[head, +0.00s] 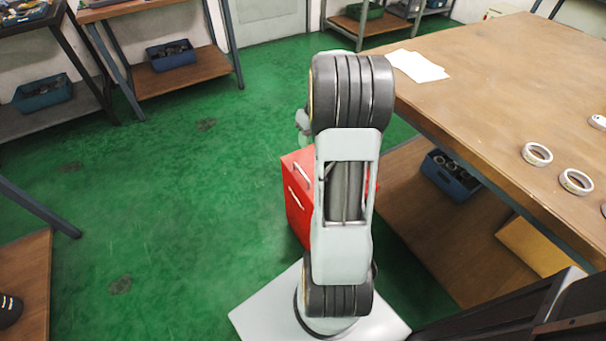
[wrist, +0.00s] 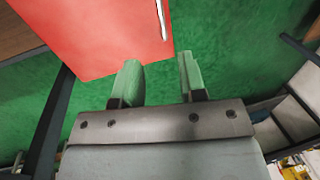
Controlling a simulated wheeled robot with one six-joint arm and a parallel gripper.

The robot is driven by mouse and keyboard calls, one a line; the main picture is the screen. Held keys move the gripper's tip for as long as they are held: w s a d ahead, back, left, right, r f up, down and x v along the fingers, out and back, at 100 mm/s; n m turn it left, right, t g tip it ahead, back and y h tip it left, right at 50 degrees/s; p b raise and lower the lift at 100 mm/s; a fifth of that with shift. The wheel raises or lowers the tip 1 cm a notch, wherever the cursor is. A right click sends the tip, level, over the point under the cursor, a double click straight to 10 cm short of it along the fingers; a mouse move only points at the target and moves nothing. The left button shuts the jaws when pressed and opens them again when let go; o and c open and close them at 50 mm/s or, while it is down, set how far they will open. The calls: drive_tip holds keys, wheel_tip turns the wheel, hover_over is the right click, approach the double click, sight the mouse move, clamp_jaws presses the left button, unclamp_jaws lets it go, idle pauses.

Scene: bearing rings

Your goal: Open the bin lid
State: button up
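The red bin (head: 296,210) stands on the green floor, partly hidden behind my arm in the head view. Its lid (head: 296,159) looks shut. A pale bar handle (head: 301,170) is on the lid, and a second pale bar is lower on the side. In the wrist view a red face of the bin (wrist: 100,35) fills the upper left, with a pale handle (wrist: 161,20) at its right edge. My gripper (wrist: 160,76) is open and empty, its green-looking fingers apart, below the handle in that picture. It does not touch the handle. The head view mostly hides my gripper.
A wooden workbench (head: 490,70) stands to the right of the bin, with several pale rings (head: 537,154) and white paper (head: 418,66) on top. A blue crate (head: 450,175) sits on its lower shelf. Green floor (head: 190,200) left of the bin is clear.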

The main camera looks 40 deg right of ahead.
drive_tip(key=b, duration=0.4)
hover_over(303, 168)
drive_tip(key=s+a, duration=0.3)
drive_tip(key=s, duration=0.1)
wheel_tip(303, 168, down, 12)
drive_tip(key=shift+w+f, duration=0.15)
drive_tip(key=shift+f, duration=0.05)
drive_tip(key=shift+c, duration=0.5)
clamp_jaws()
